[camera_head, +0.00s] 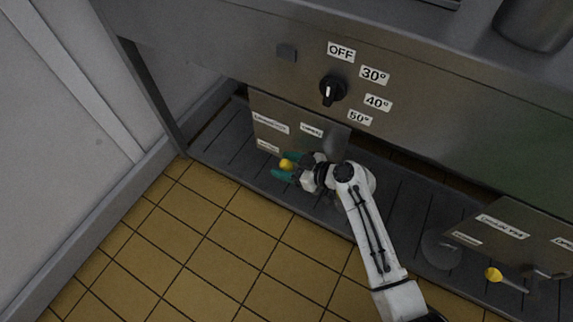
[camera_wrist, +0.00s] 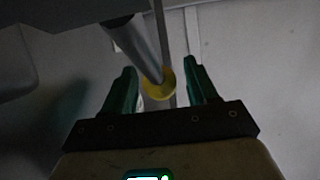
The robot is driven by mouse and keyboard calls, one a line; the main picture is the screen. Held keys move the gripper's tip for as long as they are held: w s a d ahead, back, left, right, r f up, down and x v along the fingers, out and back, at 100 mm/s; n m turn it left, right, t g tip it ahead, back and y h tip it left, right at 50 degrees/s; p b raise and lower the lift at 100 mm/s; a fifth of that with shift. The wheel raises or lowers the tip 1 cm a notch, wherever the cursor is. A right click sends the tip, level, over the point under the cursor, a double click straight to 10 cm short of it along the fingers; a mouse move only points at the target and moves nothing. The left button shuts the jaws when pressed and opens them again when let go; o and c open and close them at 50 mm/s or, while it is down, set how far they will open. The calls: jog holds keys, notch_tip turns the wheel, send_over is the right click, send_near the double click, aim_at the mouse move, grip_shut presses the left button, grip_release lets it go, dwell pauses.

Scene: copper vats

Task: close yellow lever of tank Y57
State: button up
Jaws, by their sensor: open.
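A yellow lever knob (camera_head: 287,164) shows at the lower front of the left labelled plate (camera_head: 300,128). My gripper (camera_head: 281,169) is at this knob, with its green fingers open on either side of it. In the wrist view the yellow lever end (camera_wrist: 158,88) on a grey rod lies between the two open fingers (camera_wrist: 163,92); I cannot tell whether either finger touches it. A second yellow lever (camera_head: 494,274) sits at the lower right, by another labelled plate (camera_head: 510,232). The plate labels are too small to read, so I cannot tell which is Y57.
A steel counter front (camera_head: 430,110) with a black dial (camera_head: 333,90) overhangs the plates. A slatted grey shelf (camera_head: 225,150) runs beneath. A wall (camera_head: 60,120) stands at left. The yellow tiled floor (camera_head: 190,235) in front is clear.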

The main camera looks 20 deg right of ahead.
grip_shut()
dwell(0.4)
jog(key=shift+w+a+f+g+h+p, duration=0.25)
jog(key=shift+f+g+h+p, duration=0.2)
jog(key=shift+p, duration=0.75)
jog(key=shift+w+f+g+h+p, duration=0.15)
jog(key=shift+f+g+h+p, duration=0.2)
jog(key=shift+f+g+p, duration=0.3)
jog(key=shift+w+a+f+g+h+p, duration=0.1)
jog(key=shift+f+g+h+p, duration=1)
jog(key=shift+f, duration=0.5)
